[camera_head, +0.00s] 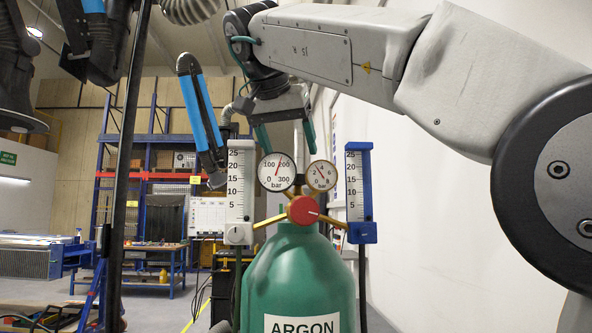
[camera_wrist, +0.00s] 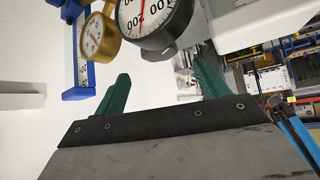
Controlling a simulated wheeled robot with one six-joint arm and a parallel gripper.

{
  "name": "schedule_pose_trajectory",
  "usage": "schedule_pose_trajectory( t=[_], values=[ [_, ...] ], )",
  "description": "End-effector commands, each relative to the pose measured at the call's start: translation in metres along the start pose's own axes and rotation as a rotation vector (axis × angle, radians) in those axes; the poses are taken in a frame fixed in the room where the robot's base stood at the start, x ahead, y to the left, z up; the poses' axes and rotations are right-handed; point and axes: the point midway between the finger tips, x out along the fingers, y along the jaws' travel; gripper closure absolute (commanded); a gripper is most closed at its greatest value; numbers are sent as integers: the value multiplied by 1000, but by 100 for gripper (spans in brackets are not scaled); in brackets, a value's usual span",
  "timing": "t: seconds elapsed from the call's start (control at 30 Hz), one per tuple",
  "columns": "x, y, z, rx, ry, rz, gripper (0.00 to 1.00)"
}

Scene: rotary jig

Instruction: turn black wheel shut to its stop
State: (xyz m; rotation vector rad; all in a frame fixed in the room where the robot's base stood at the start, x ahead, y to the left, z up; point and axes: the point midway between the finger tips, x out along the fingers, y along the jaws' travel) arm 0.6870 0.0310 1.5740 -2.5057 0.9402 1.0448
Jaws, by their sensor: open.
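A green argon cylinder (camera_head: 300,275) stands upright in the head view with a regulator on top. A red knob (camera_head: 303,209) with a pale mark faces me at the regulator's middle. I cannot make out a black wheel in either view; the area behind the gauges is partly hidden. My gripper (camera_head: 286,138) is open and empty, its green fingers pointing down just above and behind the two gauges. In the wrist view my gripper (camera_wrist: 160,85) shows its fingers apart with nothing between them, below the gauges in the picture.
A white-faced pressure gauge (camera_head: 277,172) and a smaller brass gauge (camera_head: 321,175) sit above the knob. A white flowmeter (camera_head: 239,195) stands left, a blue flowmeter (camera_head: 359,195) right. A blue-orange shelf (camera_head: 170,155) and a workbench (camera_head: 155,247) are farther back.

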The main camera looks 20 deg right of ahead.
Motion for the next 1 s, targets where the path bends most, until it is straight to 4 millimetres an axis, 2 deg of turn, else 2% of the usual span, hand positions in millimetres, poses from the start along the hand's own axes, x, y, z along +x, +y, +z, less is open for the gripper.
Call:
schedule_pose_trajectory(
  t=[0.2, 0.33, 0.5, 0.73, 0.77, 0.9, 0.93, 1.0],
  values=[
    [37, 2, 0, 3, 1, 4, 27],
    [54, 1, -1, 3, 2, 3, 27],
    [64, 0, 0, 3, 3, 0, 27],
    [65, 0, 0, 3, 4, 0, 27],
    [64, 0, 0, 3, 4, 0, 30],
    [64, 0, 0, 3, 4, 0, 68],
    [64, 0, 0, 3, 4, 0, 72],
    [64, 0, 0, 3, 4, 0, 72]
  ],
)
